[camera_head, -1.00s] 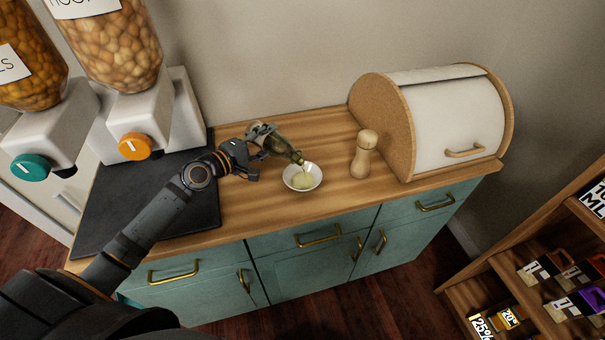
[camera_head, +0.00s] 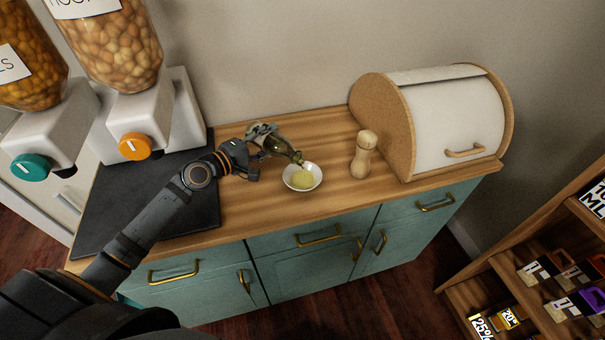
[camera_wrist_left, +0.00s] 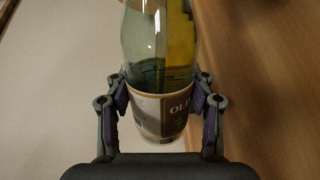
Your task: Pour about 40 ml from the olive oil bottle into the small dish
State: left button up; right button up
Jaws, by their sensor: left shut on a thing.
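The olive oil bottle (camera_head: 281,147) is tilted, its neck pointing right and down toward the small white dish (camera_head: 289,182). Its mouth is over the dish's back rim. Yellow-green oil (camera_head: 302,180) lies in the dish; no clear stream shows now. My left gripper (camera_head: 258,150) is shut on the bottle. In the left wrist view, the fingers (camera_wrist_left: 161,110) press both sides of the bottle's labelled part (camera_wrist_left: 150,112), and yellow oil shows inside along the glass (camera_wrist_left: 181,40). My right gripper is not in view.
A wooden pepper mill (camera_head: 362,155) stands right of the dish, with a bread box (camera_head: 450,115) beyond it. A dark mat (camera_head: 105,210) and dispensers (camera_head: 150,125) are at left. Bare wooden counter (camera_head: 265,205) lies in front of the bottle.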

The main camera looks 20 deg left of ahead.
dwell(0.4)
pick_arm(q)
jog(key=shift+r+n, duration=0.1)
jog(key=shift+n, duration=0.2)
notch_tip(320, 180, up, 2)
jog(key=shift+n+h+p, duration=0.3)
jog(key=shift+n+p, duration=0.9)
jog(key=shift+s+d+f+b, duration=0.1)
jog(key=shift+d+f+b, duration=0.05)
jog(key=shift+f+b, duration=0.55)
jog(key=shift+f, duration=0.1)
jog(key=shift+n, duration=0.4)
jog(key=shift+d+f+n+p, duration=0.1)
jog(key=shift+d+n+p, duration=0.05)
jog(key=shift+n+p, duration=0.2)
jog(key=shift+s+d+r+n+p, duration=0.1)
jog(key=shift+d+r+n+p, duration=0.05)
jog(key=shift+r+n+p, duration=0.15)
jog(key=shift+f, duration=0.25)
